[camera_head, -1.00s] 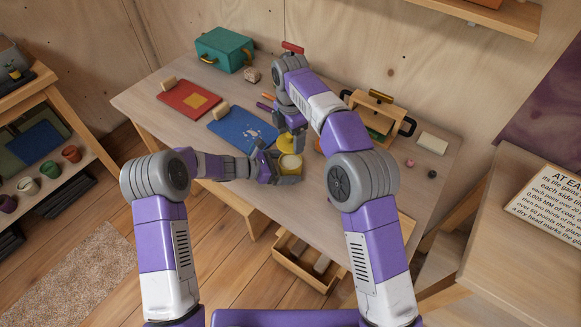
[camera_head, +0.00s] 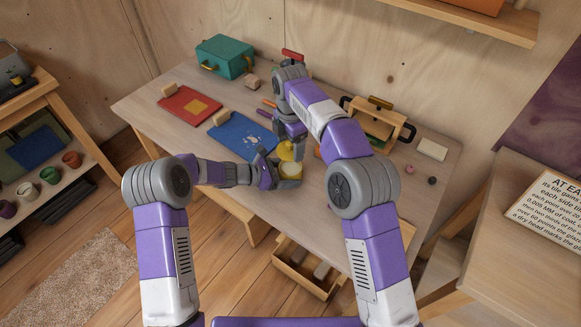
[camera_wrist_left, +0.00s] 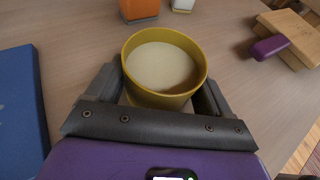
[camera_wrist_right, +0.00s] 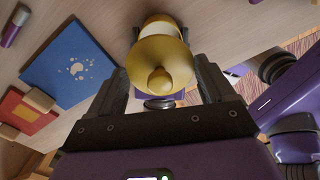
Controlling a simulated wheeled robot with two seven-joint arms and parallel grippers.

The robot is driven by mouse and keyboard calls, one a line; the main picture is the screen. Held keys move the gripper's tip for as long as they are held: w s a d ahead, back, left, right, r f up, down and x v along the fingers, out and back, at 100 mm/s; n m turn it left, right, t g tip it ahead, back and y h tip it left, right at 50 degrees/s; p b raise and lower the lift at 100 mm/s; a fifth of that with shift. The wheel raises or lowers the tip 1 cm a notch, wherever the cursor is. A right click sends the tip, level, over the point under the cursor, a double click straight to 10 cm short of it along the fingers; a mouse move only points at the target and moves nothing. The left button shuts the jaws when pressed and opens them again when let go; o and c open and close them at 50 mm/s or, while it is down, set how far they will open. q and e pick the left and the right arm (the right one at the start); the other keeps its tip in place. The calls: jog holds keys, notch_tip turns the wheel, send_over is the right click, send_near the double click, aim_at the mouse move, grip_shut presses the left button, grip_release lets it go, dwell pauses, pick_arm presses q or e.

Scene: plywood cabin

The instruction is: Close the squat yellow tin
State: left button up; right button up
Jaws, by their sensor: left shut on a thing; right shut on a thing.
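The squat yellow tin (camera_head: 291,169) is open, with pale cream showing inside. In the left wrist view the tin (camera_wrist_left: 133,87) sits upright between the fingers of my left gripper (camera_wrist_left: 163,95), which is shut on it. My right gripper (camera_head: 291,138) is shut on the yellow lid (camera_head: 285,152), just behind and above the tin in the head view. The right wrist view shows the lid's (camera_wrist_right: 160,56) round knob. The lid is apart from the tin's rim; the exact gap cannot be told.
A blue board (camera_head: 240,134) and red board (camera_head: 188,104) lie to the left. A teal box (camera_head: 224,57) stands at the back. A wooden caddy (camera_head: 378,120) and white block (camera_head: 432,149) are on the right. An open drawer (camera_head: 305,275) hangs below the front edge.

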send_over(291, 169)
jog(key=shift+f, duration=2.2)
jog(key=shift+f, duration=0.1)
jog(key=shift+a+f, duration=0.1)
jog(key=shift+f, duration=0.7)
jog(key=shift+f, duration=0.65)
jog(key=o, duration=0.9)
notch_tip(291, 169, up, 12)
jog(key=shift+r, duration=0.1)
